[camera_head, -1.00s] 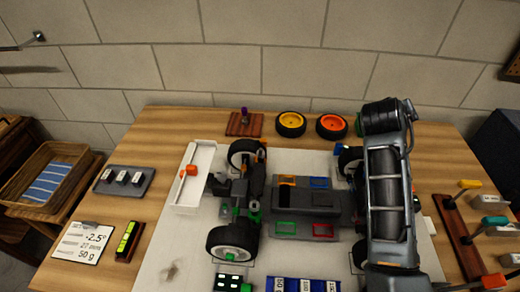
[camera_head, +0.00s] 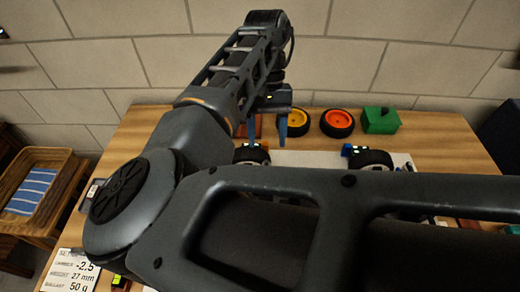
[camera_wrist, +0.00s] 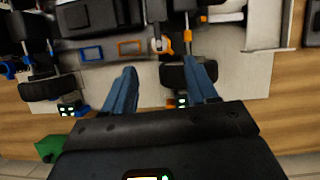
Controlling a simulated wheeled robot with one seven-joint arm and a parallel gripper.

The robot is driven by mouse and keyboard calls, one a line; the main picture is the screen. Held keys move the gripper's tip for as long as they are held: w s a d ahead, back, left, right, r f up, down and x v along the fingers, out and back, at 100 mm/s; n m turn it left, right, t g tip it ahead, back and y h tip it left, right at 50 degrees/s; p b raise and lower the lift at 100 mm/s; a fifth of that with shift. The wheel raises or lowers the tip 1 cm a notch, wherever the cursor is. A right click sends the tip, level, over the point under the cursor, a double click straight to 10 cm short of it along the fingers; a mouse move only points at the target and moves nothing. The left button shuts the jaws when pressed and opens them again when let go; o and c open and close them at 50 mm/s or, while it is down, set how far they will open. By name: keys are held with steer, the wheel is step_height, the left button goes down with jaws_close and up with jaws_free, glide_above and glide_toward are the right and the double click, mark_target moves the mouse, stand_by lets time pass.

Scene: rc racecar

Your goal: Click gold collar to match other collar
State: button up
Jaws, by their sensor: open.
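In the wrist view an orange-gold part (camera_wrist: 187,36), which looks like the gold collar, sits at the suspension just beyond a black wheel (camera_wrist: 188,76) of the racecar. Its exact setting is too small to read. Blue parts (camera_wrist: 10,70) show at the opposite wheel; I cannot tell the matching collar for certain. My gripper (camera_wrist: 164,70) is open and empty, with its two blue fingers pointing toward the car and the wheel nearer the right finger. In the head view my gripper (camera_head: 267,128) hangs above the back-left wheel (camera_head: 250,154); my arm hides most of the car.
Yellow-rimmed (camera_head: 285,124) and orange-rimmed (camera_head: 337,123) wheels and a green block (camera_head: 380,120) stand along the table's back edge. Small black boxes with green lights (camera_wrist: 181,101) lie by the car's wheels. A display card (camera_head: 75,270) and wicker basket (camera_head: 40,195) are at left.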

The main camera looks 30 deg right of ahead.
mark_target(266, 164)
steer(key=shift+p+x, duration=0.35)
steer(key=shift+x, duration=3.45)
steer(key=shift+a, duration=0.1)
